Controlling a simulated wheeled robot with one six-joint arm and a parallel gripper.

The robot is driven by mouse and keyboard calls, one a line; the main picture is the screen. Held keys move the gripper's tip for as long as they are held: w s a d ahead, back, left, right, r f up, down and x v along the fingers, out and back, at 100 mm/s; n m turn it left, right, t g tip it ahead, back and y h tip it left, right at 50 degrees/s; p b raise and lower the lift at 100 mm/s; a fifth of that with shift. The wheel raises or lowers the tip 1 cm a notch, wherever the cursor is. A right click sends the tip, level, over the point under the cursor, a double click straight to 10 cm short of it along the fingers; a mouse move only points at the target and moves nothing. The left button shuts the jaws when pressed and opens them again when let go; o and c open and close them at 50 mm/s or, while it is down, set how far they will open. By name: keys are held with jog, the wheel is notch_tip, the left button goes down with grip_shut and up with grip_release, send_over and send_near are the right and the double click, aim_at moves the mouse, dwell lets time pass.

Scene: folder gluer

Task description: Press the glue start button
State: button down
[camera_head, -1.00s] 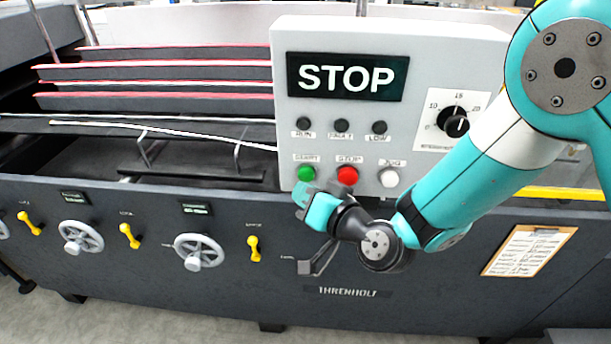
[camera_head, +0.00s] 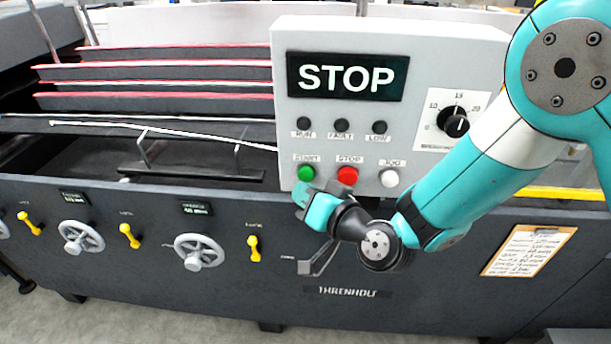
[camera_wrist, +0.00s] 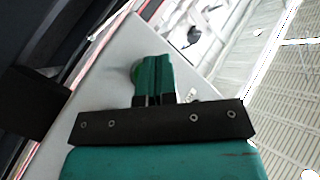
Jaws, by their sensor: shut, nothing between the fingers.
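The green START button (camera_head: 306,173) is at the lower left of the grey control box (camera_head: 440,60), left of the red STOP button (camera_head: 347,176) and the white JOG button (camera_head: 390,177). The display (camera_head: 347,77) reads STOP. My gripper (camera_head: 302,192) is just below the START button in the head view, its tips close to the panel. I cannot tell whether the tips touch the button.
Three dark lamps, RUN, FAULT and LOW (camera_head: 341,126), sit above the buttons. A black dial (camera_head: 453,122) is at the box's right. Handwheels (camera_head: 199,251) and yellow levers (camera_head: 254,248) line the machine front. A clipboard (camera_head: 528,250) hangs at lower right.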

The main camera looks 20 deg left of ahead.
jog(key=shift+w, duration=0.1)
jog(key=shift+w+a, duration=0.1)
jog(key=shift+w, duration=0.2)
jog(key=shift+w+a, duration=0.1)
jog(key=shift+w, duration=0.4)
dwell(0.8)
jog(key=shift+s, duration=0.2)
jog(key=shift+s+d+b, duration=0.2)
jog(key=shift+s+b, duration=0.25)
jog(key=shift+s, duration=0.25)
jog(key=shift+s+d+b, duration=0.2)
jog(key=shift+s+b, duration=0.1)
jog(key=shift+s, duration=0.5)
jog(key=shift+s+d+b, duration=0.2)
jog(key=shift+s+b, duration=0.1)
jog(key=shift+s, duration=0.55)
jog(key=shift+s+d+b, duration=0.2)
jog(key=shift+s+b, duration=0.1)
jog(key=shift+s, duration=0.5)
jog(key=shift+r, duration=0.1)
